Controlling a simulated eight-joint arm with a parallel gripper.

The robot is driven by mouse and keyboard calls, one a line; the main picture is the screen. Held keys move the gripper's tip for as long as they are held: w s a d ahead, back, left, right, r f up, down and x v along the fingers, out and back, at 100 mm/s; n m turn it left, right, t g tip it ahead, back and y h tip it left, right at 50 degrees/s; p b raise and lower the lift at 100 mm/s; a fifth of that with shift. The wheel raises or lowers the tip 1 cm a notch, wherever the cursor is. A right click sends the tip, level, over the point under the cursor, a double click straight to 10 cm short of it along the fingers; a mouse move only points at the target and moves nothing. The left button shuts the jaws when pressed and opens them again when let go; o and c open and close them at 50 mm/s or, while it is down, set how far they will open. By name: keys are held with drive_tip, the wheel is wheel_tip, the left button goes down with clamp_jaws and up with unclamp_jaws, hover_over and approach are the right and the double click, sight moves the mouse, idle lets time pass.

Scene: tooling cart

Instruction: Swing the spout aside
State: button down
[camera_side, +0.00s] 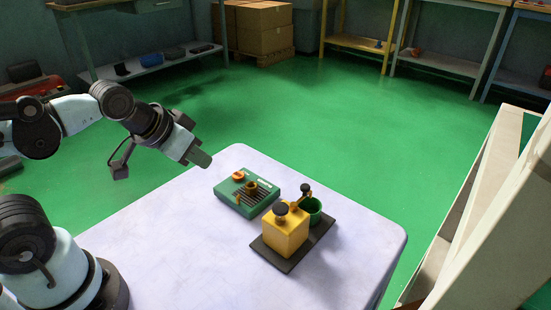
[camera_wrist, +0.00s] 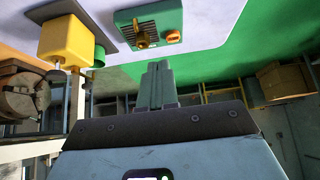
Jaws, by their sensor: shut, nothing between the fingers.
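A yellow block (camera_side: 285,236) with a black knob (camera_side: 281,208) on top stands on a dark base plate (camera_side: 271,258). A small yellow spout (camera_side: 298,203) with a black knob at its upper end is beside the block, by the rim of a green cup (camera_side: 314,212). The yellow block (camera_wrist: 65,42) and part of the green cup (camera_wrist: 99,57) also show at the upper left of the wrist view; the spout is hard to make out there. My gripper (camera_side: 202,160) is shut and empty, in the air left of these things. Its closed fingers (camera_wrist: 157,72) show in the wrist view.
A green box (camera_side: 246,197) with a dark grille and orange fittings lies between my gripper and the yellow block. The pale table (camera_side: 190,255) is clear in front and to the left. A pale wooden frame (camera_side: 475,215) stands beyond the table's right edge.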

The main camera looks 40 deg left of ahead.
idle(0.4)
drive_tip(key=c, duration=1.5)
unclamp_jaws()
drive_tip(key=shift+w+d+r, duration=0.1)
drive_tip(key=shift+w+r, duration=0.05)
drive_tip(key=o, duration=0.5)
drive_tip(key=shift+w+d+r+n+g, duration=0.55)
drive_tip(key=shift+w+d+r, duration=0.3)
drive_tip(key=shift+r, duration=0.2)
wheel_tip(320, 180, up, 6)
drive_tip(key=n+g, duration=0.6)
drive_tip(key=n, duration=0.2)
hover_over(305, 186)
wheel_tip(305, 186, down, 11)
drive_tip(key=shift+f, duration=0.15)
drive_tip(key=shift+c, duration=0.5)
clamp_jaws()
